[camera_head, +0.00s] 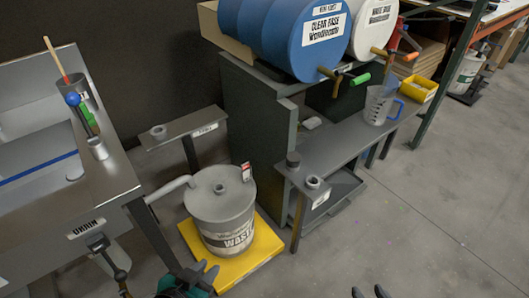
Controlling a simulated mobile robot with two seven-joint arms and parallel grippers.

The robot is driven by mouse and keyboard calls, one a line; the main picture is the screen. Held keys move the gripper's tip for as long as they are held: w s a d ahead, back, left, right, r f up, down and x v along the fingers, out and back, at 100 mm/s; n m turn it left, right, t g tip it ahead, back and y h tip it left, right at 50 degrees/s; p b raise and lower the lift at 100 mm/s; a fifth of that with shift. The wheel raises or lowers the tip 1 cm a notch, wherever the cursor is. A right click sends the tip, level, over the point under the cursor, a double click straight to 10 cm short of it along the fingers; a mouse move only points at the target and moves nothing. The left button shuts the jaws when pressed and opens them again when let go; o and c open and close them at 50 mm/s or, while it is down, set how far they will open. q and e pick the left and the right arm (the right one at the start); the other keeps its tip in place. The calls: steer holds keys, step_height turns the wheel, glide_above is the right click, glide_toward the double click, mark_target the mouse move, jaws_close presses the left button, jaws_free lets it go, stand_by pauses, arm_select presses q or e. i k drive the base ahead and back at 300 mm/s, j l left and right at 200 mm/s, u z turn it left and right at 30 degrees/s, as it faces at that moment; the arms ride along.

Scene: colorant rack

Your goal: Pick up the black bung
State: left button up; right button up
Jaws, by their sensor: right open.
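A small dark, nearly black round piece, which looks like the black bung (293,160), stands on the low end of the grey shelf (340,141). A grey ring-like piece (313,183) stands just in front of it. My right gripper (369,292) shows only as two dark fingertips at the bottom edge. They are apart with nothing between them, well in front of and to the right of the dark piece. At the bottom left, a dark and teal shape (188,281) may be my left gripper or something in it.
A grey waste drum (222,212) stands on a yellow base (263,247) left of the shelf. A measuring jug (379,106) and a yellow bin (418,88) stand at the shelf's far end. The floor at right is clear.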

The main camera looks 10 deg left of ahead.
mark_target(293, 159)
steer(key=i+l+u, duration=0.1)
steer(key=u, duration=0.25)
steer(key=i+l+u, duration=0.1)
steer(key=l+u, duration=0.45)
steer(key=u, duration=0.15)
steer(key=l+u, duration=0.95)
steer(key=l, duration=0.15)
